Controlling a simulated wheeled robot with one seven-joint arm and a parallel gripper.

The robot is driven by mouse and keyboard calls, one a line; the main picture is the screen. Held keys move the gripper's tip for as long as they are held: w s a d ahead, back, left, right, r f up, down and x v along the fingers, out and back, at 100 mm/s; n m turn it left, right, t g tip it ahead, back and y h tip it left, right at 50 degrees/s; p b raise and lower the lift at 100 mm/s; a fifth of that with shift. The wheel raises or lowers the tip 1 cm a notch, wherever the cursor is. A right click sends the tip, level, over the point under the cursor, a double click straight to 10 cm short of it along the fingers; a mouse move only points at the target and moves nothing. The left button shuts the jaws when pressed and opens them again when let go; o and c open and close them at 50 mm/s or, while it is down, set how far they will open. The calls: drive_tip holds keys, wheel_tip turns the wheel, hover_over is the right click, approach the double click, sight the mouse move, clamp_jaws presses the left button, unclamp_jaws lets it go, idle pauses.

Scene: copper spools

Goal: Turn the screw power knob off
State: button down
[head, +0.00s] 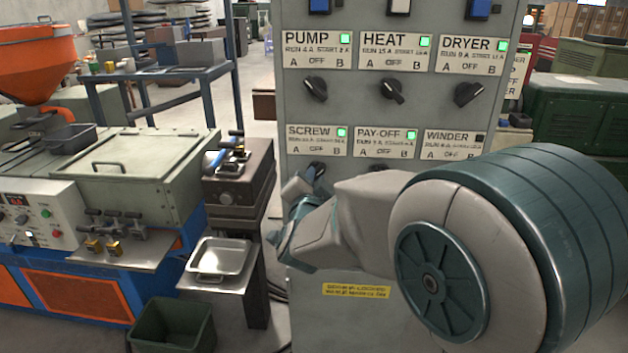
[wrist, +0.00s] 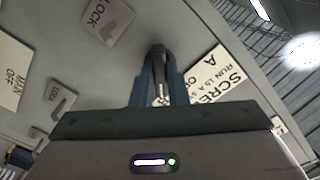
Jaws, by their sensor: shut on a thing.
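The grey control cabinet carries a SCREW label (head: 312,141) with a lit green lamp (head: 341,132) in the head view. The black screw knob (head: 318,169) sits just below it, mostly hidden by my gripper (head: 311,178). In the wrist view, my gripper's blue fingers (wrist: 159,86) are shut on the black knob (wrist: 157,54), one finger on each side. The SCREW label (wrist: 217,77) shows tilted beside it. The knob's exact pointing direction relative to A, OFF and B cannot be told.
The pump knob (head: 316,88), heat knob (head: 392,91) and dryer knob (head: 468,94) sit above with green lamps lit. The PAY-OFF label (head: 385,142) has a green lamp; the WINDER label (head: 453,145) has a dark one. A metal tray (head: 220,257) and machine stand left.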

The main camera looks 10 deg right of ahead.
drive_tip(key=shift+n, duration=4.2)
drive_tip(key=c, duration=1.4)
unclamp_jaws()
drive_tip(key=shift+c, duration=0.2)
drive_tip(key=b+v, duration=0.4)
drive_tip(key=v, duration=0.9)
drive_tip(key=shift+s, duration=0.35)
